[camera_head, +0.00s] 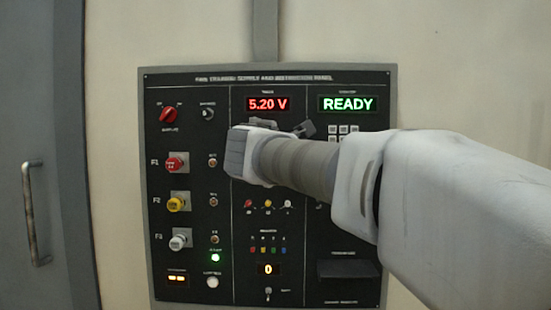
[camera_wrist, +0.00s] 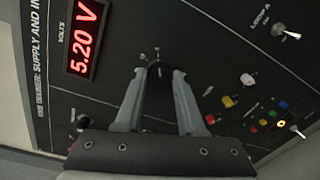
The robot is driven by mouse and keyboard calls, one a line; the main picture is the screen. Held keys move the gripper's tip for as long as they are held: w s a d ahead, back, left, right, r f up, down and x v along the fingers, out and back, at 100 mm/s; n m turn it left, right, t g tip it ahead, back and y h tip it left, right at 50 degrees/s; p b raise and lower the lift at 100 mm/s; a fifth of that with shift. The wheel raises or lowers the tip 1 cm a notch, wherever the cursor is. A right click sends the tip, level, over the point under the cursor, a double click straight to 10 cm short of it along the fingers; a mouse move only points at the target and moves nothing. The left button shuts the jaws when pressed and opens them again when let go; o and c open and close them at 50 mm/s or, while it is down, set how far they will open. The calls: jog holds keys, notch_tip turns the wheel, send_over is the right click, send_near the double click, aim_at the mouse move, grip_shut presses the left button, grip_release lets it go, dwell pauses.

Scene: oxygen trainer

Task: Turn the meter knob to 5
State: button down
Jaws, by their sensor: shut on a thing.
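The black panel (camera_head: 222,250) stands upright on the wall, and its red VOLTS display (camera_head: 267,104) reads 5.20 V. The display also shows at the upper left in the wrist view (camera_wrist: 86,37). My gripper (camera_wrist: 160,76) reaches to the panel below the display, with its two grey fingers on either side of the dark meter knob (camera_wrist: 158,69), shut on it. Small marks show around the knob but are too blurred to read. In the head view my gripper (camera_head: 244,153) and arm hide the knob.
A green READY display (camera_head: 347,104) is at the panel's upper right, above a partly hidden keypad (camera_head: 343,130). Red (camera_head: 175,164), yellow (camera_head: 177,204) and white (camera_head: 179,240) knobs line the left. A grey door with a handle (camera_head: 31,215) is further left.

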dwell(0.5)
jog(key=c, duration=0.5)
grip_release()
jog(key=shift+s, duration=0.2)
